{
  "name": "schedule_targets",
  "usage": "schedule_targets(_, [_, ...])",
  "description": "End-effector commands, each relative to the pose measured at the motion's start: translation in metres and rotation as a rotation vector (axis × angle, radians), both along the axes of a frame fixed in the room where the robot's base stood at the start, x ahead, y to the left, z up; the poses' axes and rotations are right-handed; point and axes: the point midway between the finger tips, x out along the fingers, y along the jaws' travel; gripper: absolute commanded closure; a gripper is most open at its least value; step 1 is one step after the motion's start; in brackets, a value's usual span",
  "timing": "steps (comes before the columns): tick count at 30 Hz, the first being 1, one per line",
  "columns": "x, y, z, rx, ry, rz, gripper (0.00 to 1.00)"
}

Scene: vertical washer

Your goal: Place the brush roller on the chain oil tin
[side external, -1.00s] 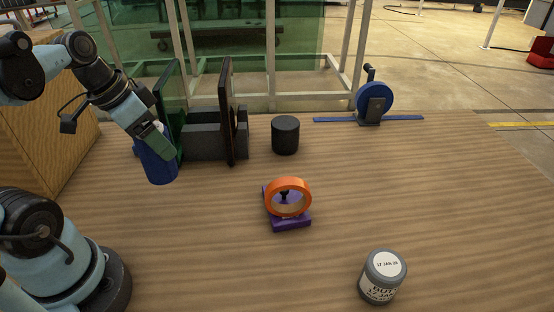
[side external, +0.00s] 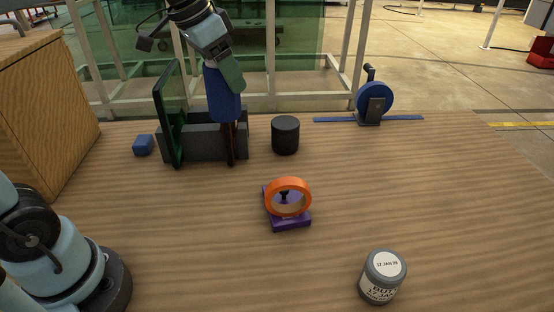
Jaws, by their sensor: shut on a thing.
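My gripper (side external: 228,78) is in the upper left middle of the side external view, above the grey holder. It is shut on a blue cylinder (side external: 221,104), which I take for the brush roller, and holds it nearly upright. Part of the roller is hidden behind the greenish finger. The roller's lower end overlaps the brown upright panel in the picture; I cannot tell whether they touch. A plain black cylinder (side external: 285,136), probably the chain oil tin, stands upright right of the holder. Its top is bare and my gripper is up and to the left of it.
The grey holder (side external: 203,142) has a tall dark green panel (side external: 171,115) at its left and a thin brown panel at its right. A small blue block (side external: 143,145), an orange ring (side external: 289,182) on a purple stand, a labelled grey jar (side external: 382,284) and a blue reel (side external: 375,99) stand apart.

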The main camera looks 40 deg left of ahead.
Motion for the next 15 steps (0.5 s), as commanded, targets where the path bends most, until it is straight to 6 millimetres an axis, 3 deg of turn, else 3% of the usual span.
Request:
schedule_targets(9, [0.078,-0.043,0.011,0.000,-0.001,-0.061,0.66])
schedule_targets(15, [0.116,-0.072,0.007,0.000,-0.003,-0.091,0.66])
